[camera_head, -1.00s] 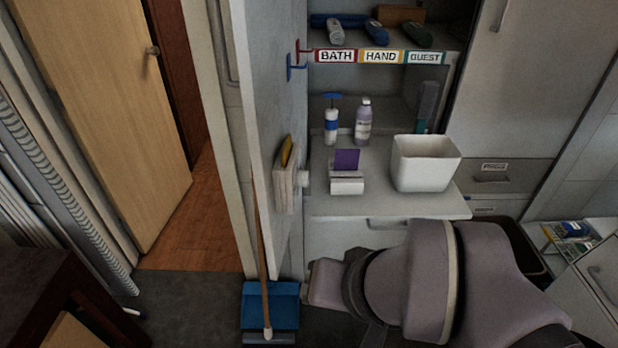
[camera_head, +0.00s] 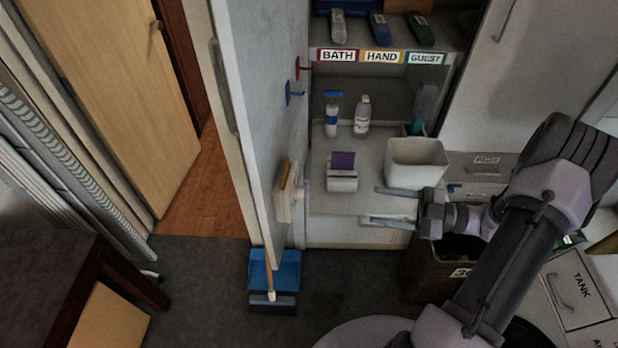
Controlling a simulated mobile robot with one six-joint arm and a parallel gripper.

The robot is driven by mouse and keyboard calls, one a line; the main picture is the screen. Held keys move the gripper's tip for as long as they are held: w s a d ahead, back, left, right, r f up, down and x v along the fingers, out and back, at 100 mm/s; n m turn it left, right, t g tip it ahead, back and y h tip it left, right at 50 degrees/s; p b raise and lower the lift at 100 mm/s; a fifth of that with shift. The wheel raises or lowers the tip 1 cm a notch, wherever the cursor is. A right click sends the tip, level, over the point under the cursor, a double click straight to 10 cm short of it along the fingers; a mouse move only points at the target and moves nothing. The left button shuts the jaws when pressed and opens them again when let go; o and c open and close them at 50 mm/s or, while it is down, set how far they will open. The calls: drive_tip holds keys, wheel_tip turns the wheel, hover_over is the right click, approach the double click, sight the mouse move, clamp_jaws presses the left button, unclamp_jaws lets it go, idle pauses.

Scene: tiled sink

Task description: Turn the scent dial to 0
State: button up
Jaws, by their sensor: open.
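No dial with readable numbers shows clearly in the head view. A small cream box (camera_head: 287,203) with a yellow part on top is fixed to the side of the grey wall panel; a pale round part (camera_head: 303,187) sticks out from its right side and may be the scent dial, but its setting is too small to read. My gripper (camera_head: 372,204) is open and empty, its two fingers pointing left, in front of the counter. It is well to the right of the cream box and touches nothing that I can see.
A white bin (camera_head: 417,162), a small holder with a purple card (camera_head: 342,178), a spray bottle (camera_head: 332,116) and a lilac bottle (camera_head: 362,117) stand on the counter. A blue dustpan (camera_head: 285,266) with a broom is below the panel.

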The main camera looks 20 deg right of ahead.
sight(300, 193)
drive_tip(key=b+x, duration=0.3)
drive_tip(key=x, duration=1.4)
drive_tip(key=shift+s, duration=0.15)
clamp_jaws()
